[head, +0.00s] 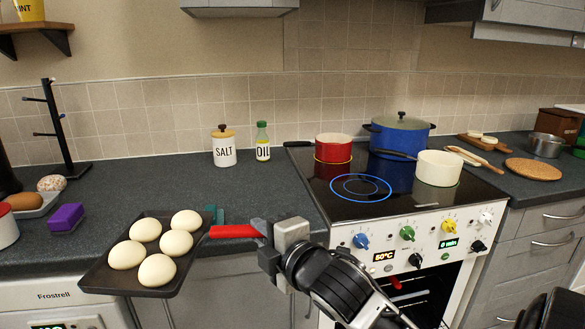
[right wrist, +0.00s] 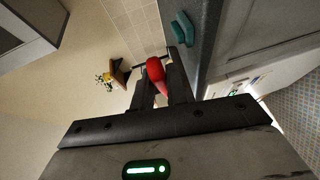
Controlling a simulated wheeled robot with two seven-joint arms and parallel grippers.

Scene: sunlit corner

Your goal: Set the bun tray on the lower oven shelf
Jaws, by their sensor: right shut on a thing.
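The bun tray (head: 112,277) is a dark pan with several pale round buns (head: 157,270) on it. It is held out at the counter's front edge, at the left of the head view, looking roughly level. My right gripper (head: 262,232) is shut on its red handle (head: 235,231); the handle also shows between the fingers in the right wrist view (right wrist: 156,72). The oven (head: 455,225) stands to the right, its display reading 50°C. Its dark front opening (head: 432,295) is partly hidden by my right arm. I cannot make out the lower shelf clearly. My left gripper is out of view.
Above the oven, the hob carries a red pan (head: 333,148), a blue pot (head: 400,133) and a cream pan (head: 438,167). A teal object (head: 215,214) lies on the counter behind the tray. A purple block (head: 66,217) is at left.

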